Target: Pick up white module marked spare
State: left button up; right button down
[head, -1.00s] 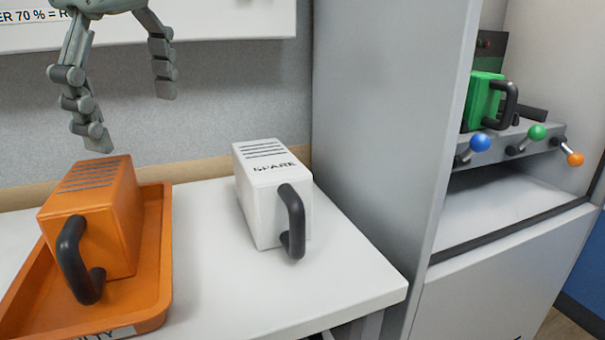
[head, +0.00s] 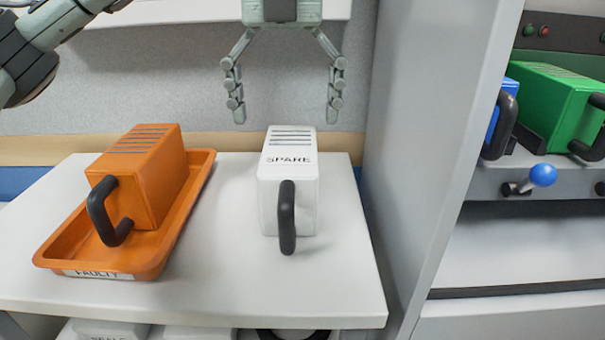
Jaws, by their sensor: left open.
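The white module (head: 270,205) marked SPARE stands upright on the white table, with slots on its top and a black handle (head: 287,215) on its front face. My left gripper (head: 285,118) is open and empty, pointing down. Its two fingers hang on either side of the module's back end in the picture, above it or behind it; I cannot tell the exact depth. No touch on the module shows. My right gripper is not in view.
An orange module (head: 160,190) with a black handle sits in an orange tray (head: 75,235) labelled FAULTY, left of the white module. A grey cabinet wall (head: 430,130) stands at the right. Beyond it are a blue module (head: 507,100), a green module (head: 555,105) and a blue-knobbed lever (head: 542,175).

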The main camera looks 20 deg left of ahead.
aim_at(290, 147)
pick_arm(q)
jog(key=f, duration=0.6)
jog(key=shift+w+d+f, duration=0.15)
jog(key=shift+w+f, duration=0.05)
jog(key=shift+f, duration=0.2)
jog(key=c, duration=1.6)
jog(key=shift+c, duration=0.3)
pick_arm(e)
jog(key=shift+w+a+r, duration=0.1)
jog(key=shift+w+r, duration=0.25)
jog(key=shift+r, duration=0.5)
